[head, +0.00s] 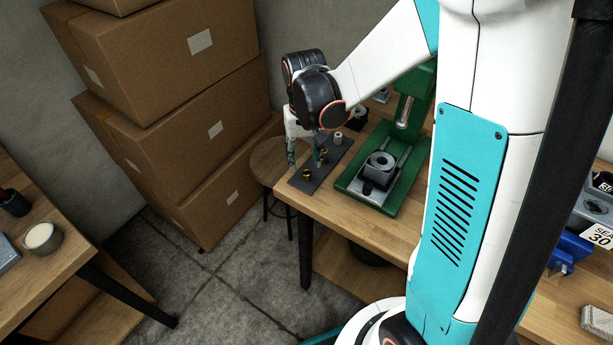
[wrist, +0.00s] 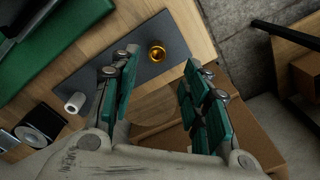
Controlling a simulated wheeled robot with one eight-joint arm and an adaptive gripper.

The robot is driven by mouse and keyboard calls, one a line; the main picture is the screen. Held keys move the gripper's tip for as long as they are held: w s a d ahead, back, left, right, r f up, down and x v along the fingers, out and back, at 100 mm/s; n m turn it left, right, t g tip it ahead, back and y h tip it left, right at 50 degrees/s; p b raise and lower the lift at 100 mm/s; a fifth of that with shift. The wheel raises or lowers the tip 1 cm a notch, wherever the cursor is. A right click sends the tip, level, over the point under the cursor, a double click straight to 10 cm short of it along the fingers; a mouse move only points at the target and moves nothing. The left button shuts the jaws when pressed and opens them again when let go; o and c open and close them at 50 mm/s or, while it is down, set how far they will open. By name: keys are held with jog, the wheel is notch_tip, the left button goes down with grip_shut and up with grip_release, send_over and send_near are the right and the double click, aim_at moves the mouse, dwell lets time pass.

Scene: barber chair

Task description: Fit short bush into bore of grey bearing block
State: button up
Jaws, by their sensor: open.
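A brass-coloured bush (head: 306,174) stands on a dark mat (head: 300,184) near the table's front corner; a brass bush also shows on the mat in the wrist view (wrist: 156,52). I cannot tell which is the short bush. The grey bearing block (head: 381,162), with a round dark bore, sits on the green press base. My gripper (head: 305,160) points down over the mat, open and empty; its fingers are spread apart in the wrist view (wrist: 160,68).
A pale grey cylinder (head: 338,138) stands at the mat's far end. The green press (head: 411,182) stands right of the mat. A round stool (head: 268,162) and stacked cardboard boxes (head: 204,130) are left of the wooden table (head: 330,217).

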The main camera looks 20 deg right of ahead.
aim_at(307, 172)
jog(key=f, duration=0.1)
jog(key=f+b, duration=0.1)
jog(key=f, duration=0.1)
jog(key=f+b, duration=0.1)
jog(key=f, duration=0.1)
jog(key=shift+s+d, duration=0.2)
jog(key=shift+s, duration=0.05)
jog(key=shift+c, duration=0.6)
grip_shut()
